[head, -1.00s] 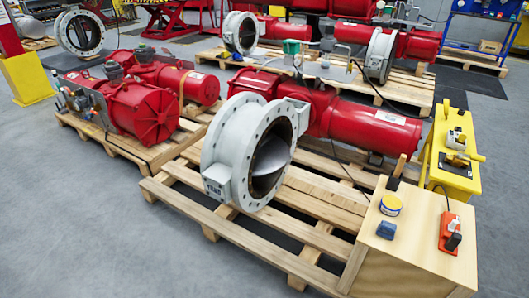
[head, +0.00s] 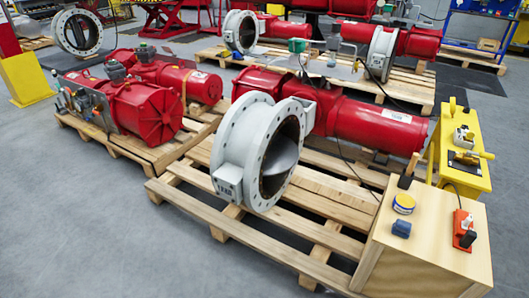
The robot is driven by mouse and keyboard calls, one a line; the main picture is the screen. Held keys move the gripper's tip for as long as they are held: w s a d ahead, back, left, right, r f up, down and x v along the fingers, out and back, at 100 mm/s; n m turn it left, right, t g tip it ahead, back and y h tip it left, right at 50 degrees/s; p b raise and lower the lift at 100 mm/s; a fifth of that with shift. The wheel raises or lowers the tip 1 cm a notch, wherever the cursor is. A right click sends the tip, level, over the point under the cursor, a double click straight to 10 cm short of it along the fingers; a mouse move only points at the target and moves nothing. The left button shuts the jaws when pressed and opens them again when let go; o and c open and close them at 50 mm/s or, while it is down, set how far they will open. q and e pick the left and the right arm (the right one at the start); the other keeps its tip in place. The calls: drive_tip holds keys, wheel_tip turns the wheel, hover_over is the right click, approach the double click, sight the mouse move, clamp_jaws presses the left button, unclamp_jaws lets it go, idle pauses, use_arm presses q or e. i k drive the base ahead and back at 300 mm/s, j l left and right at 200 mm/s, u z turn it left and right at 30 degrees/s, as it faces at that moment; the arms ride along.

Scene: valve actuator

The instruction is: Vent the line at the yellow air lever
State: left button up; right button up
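A yellow stand (head: 466,181) is at the right edge of the head view, behind a wooden box. A yellow lever handle (head: 482,155) lies about flat across a dark fitting on its top and points right. A pale fitting (head: 464,138) sits just behind the lever. A white flanged valve (head: 240,140) with a grey disc inside stands on a pallet in the middle, joined to a red actuator (head: 365,128). Neither of my grippers is in view, and nothing is touching the lever.
The light wooden box (head: 425,245) stands in front of the yellow stand. It carries an orange-red device (head: 464,230), a blue-and-yellow tin (head: 403,204), a blue block (head: 401,229) and a dark-handled tool (head: 408,171). Open grey floor (head: 80,220) lies at left.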

sight(482, 154)
drive_tip(key=z, duration=1.45)
drive_tip(key=i+l+z, duration=0.6)
drive_tip(key=z, duration=0.25)
drive_tip(key=i+l+z, duration=0.25)
drive_tip(key=z, duration=0.15)
drive_tip(key=i+l+z, duration=0.2)
drive_tip(key=i+z, duration=0.2)
drive_tip(key=i+l+z, duration=0.1)
drive_tip(key=i+z, duration=0.3)
drive_tip(key=i+u, duration=0.35)
drive_tip(key=i+l+u, duration=0.15)
drive_tip(key=i+u, duration=0.2)
drive_tip(key=i, duration=0.2)
